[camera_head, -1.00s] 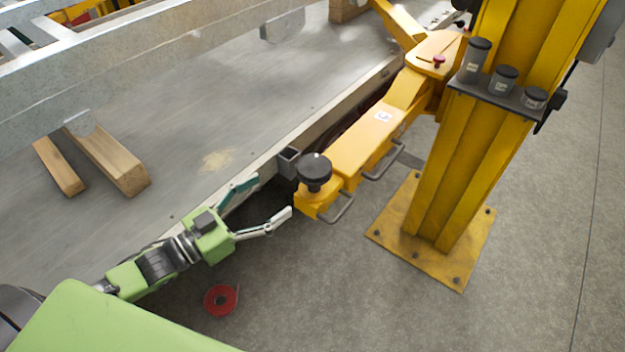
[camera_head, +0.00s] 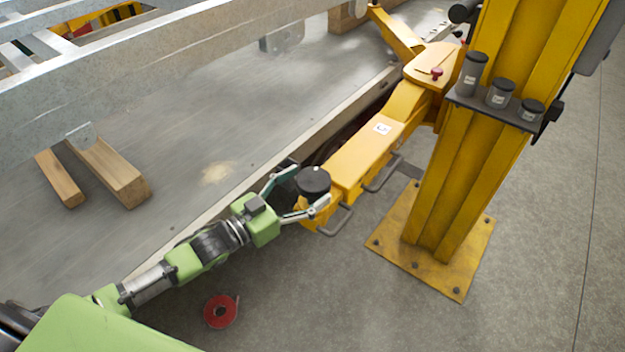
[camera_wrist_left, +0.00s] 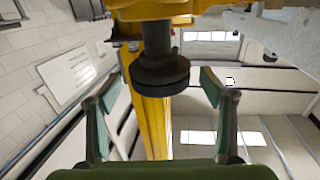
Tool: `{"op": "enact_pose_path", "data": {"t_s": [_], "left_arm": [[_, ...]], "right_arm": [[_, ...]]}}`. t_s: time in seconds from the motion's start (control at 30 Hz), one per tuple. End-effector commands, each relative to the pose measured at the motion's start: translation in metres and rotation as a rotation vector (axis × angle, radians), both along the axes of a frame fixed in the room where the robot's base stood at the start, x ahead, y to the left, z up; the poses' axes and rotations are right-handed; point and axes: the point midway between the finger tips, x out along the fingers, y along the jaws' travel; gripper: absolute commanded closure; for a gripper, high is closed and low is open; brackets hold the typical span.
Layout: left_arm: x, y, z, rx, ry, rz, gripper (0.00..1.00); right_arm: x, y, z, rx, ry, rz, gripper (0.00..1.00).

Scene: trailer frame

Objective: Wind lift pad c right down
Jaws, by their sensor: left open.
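The lift pad c (camera_head: 313,181) is a round black disc at the end of a yellow lift arm (camera_head: 365,150) with a white label that seems to read C. In the left wrist view the pad (camera_wrist_left: 160,76) hangs on a dark threaded stem under the yellow arm. My left gripper (camera_head: 300,192) is open, with one finger on each side of the pad. In the left wrist view its fingers (camera_wrist_left: 155,85) stand apart, with visible gaps to the pad. My right gripper is not in view.
A yellow lift post (camera_head: 455,185) with a bolted base plate stands at right. Its bracket holds several dark cylinders (camera_head: 500,94). A grey trailer frame (camera_head: 150,70) and wood blocks (camera_head: 110,175) are at left. A red tape roll (camera_head: 220,311) lies on the open floor.

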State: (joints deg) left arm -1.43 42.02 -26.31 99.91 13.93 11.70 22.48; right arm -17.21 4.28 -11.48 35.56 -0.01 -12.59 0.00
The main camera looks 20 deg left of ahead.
Motion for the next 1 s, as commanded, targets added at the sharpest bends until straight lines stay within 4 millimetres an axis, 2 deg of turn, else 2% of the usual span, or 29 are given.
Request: {"op": "enact_pose_path", "data": {"t_s": [0.2,0.57,0.6,0.73,1.0], "left_arm": [[0.018,-0.010,0.000,0.000,0.000,0.001,0.25],[0.021,-0.012,-0.001,0.001,0.002,0.001,0.25],[0.021,-0.012,-0.001,0.001,0.002,0.001,0.30],[0.021,-0.012,-0.001,0.001,0.001,0.000,0.64],[0.022,-0.013,-0.001,0.002,-0.005,-0.021,0.64]], "right_arm": [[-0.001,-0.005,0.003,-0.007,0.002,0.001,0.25],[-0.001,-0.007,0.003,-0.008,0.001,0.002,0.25],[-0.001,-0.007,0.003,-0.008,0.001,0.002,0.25],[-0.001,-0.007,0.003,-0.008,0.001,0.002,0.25],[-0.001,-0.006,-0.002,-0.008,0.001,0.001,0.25]]}}
